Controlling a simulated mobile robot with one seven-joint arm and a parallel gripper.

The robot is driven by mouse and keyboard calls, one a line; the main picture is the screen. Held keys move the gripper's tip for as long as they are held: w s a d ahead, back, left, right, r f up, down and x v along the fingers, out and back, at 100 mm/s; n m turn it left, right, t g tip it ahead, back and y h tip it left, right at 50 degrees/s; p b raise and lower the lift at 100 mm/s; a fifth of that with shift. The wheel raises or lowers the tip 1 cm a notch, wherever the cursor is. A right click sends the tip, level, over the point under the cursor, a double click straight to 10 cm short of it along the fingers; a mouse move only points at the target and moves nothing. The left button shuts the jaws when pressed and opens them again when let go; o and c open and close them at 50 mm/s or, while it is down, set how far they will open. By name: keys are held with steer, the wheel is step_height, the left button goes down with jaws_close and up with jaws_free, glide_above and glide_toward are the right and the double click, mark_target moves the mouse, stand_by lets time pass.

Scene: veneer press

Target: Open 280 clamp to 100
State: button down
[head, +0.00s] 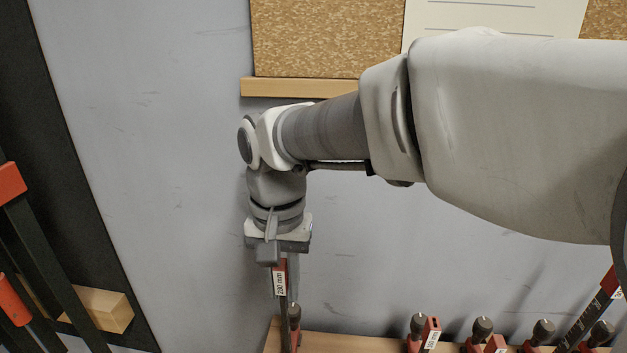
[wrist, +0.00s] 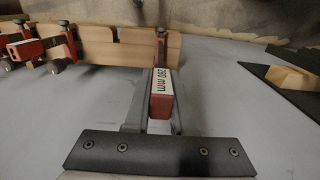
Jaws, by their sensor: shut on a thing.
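The 280 clamp (head: 281,285) hangs upright at the left end of the wooden rack (head: 335,340), its white label facing out. In the wrist view, the label on the red end of the clamp (wrist: 161,90) reads 280 mm. My gripper (head: 280,277) points down at the clamp's top end and is shut on it. In the wrist view, the grey fingers of my gripper (wrist: 158,108) lie along both sides of the red end. The clamp's lower part and its jaw opening are hidden or out of frame.
Several other red clamps (head: 422,335) stand along the rack to the right. A cork board (head: 325,40) with a wooden ledge (head: 300,88) is on the grey wall above. At left are a black panel (head: 60,150), red-and-black clamps (head: 12,183) and a wooden block (head: 105,308).

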steer(key=c, duration=0.7)
jaws_free()
step_height(320, 180, up, 17)
steer(key=p, duration=0.1)
steer(key=s+d+f+t, duration=0.2)
steer(key=d+f, duration=0.2)
steer(key=d, duration=0.2)
steer(key=s+d+f+t, duration=0.1)
steer(key=s+d+f, duration=0.2)
steer(key=d+f, duration=0.2)
steer(key=s+d+f+n+t, duration=0.1)
steer(key=s+d+f+t, duration=0.1)
steer(key=d, duration=0.7)
steer(key=shift+s+f+t, duration=0.15)
steer(key=shift+s+f, duration=0.1)
steer(key=shift+f, duration=0.35)
steer(key=shift+s+f+t, duration=0.15)
steer(key=shift+s+f, duration=0.05)
steer(key=shift+f, duration=0.4)
